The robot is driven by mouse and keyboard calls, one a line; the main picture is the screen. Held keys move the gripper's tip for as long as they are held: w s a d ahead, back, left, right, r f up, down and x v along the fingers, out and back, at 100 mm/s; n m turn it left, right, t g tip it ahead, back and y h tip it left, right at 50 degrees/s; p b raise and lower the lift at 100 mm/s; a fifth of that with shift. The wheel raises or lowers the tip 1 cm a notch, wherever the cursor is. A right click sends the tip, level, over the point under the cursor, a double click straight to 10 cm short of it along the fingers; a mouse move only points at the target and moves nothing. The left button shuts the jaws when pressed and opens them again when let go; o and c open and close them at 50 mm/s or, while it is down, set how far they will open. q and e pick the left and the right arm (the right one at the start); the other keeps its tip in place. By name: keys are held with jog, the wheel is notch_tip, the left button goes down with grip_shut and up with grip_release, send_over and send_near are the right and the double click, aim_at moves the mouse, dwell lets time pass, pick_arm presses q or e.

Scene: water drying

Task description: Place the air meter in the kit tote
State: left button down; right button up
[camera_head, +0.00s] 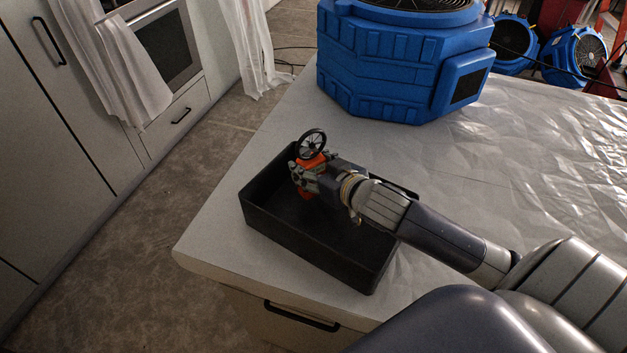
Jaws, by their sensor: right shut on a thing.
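The kit tote is a black open box (290,249) on the near left corner of the light worktop. The air meter (312,146) has a round black spoked ring and an orange body. My right gripper (304,178) is shut on the air meter and holds it over the far left part of the tote, with the ring upward. The arm crosses the tote's right side and hides part of its rim and inside. I cannot tell whether the air meter touches the tote's floor. My left gripper is not in view.
A large blue machine (390,65) stands on the worktop behind the tote. Crinkled clear sheeting (540,150) covers the worktop to the right. White cabinets (60,130) stand across a floor gap at left. More blue fans (575,55) are at the back right.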

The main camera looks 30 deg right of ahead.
notch_tip(320, 180, down, 4)
jog(key=shift+w+r, duration=0.1)
jog(key=shift+r, duration=0.15)
jog(key=shift+f, duration=0.2)
jog(key=shift+f, duration=0.15)
jog(key=o, duration=1.1)
jog(key=shift+s, duration=0.4)
jog(key=b+v, duration=0.1)
jog(key=v, duration=0.6)
jog(key=shift+r, duration=0.25)
